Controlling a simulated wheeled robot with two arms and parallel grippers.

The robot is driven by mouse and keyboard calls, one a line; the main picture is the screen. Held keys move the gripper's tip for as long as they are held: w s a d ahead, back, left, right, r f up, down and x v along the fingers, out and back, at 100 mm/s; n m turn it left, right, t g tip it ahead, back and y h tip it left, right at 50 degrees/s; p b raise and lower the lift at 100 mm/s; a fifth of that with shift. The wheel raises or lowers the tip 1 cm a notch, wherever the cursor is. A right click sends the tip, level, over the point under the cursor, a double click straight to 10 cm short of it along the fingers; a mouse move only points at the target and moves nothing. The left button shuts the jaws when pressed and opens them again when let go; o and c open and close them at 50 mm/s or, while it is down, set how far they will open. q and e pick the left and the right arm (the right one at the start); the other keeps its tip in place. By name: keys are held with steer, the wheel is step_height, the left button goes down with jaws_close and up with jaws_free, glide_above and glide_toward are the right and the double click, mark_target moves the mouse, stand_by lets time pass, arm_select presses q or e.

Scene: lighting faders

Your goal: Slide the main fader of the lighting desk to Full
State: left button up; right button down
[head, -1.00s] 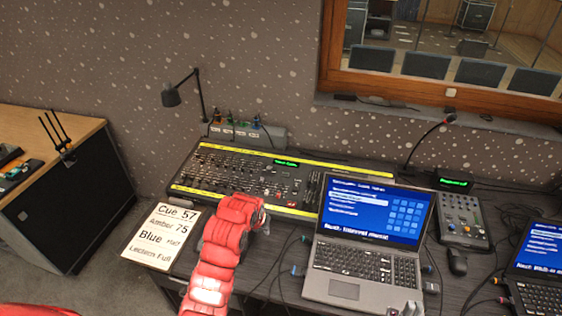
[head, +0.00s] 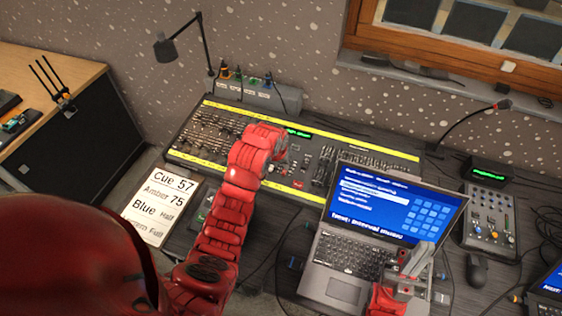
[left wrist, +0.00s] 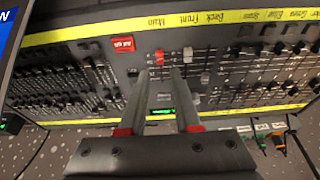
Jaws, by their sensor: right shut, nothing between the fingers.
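The lighting desk (head: 300,165) is a long dark console with yellow label strips. In the left wrist view, the main fader (left wrist: 159,58) has a red knob in line with the upside-down "Main" label, near that strip. My left gripper (left wrist: 159,74) is open, its two fingers apart with tips just short of the red knob; I cannot tell whether they touch the desk. In the head view my left gripper (head: 284,158) is over the desk, its fingers mostly hidden by the arm. My right gripper (head: 414,260) is shut and empty above the laptop's right side.
Grey fader knobs (left wrist: 188,54) sit beside the red one, and a red button (left wrist: 123,44) is at its left. A laptop (head: 385,220) stands in front of the desk. A cue sheet (head: 160,208) lies at the left. A lamp (head: 166,50) stands behind.

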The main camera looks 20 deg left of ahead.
mark_target(284, 172)
arm_select(q)
steer(key=b+x, duration=0.4)
steer(key=x, duration=0.3)
steer(key=shift+w+f, duration=0.1)
steer(key=shift+f, duration=0.15)
steer(key=shift+r, duration=0.1)
steer(key=shift+c, duration=0.2)
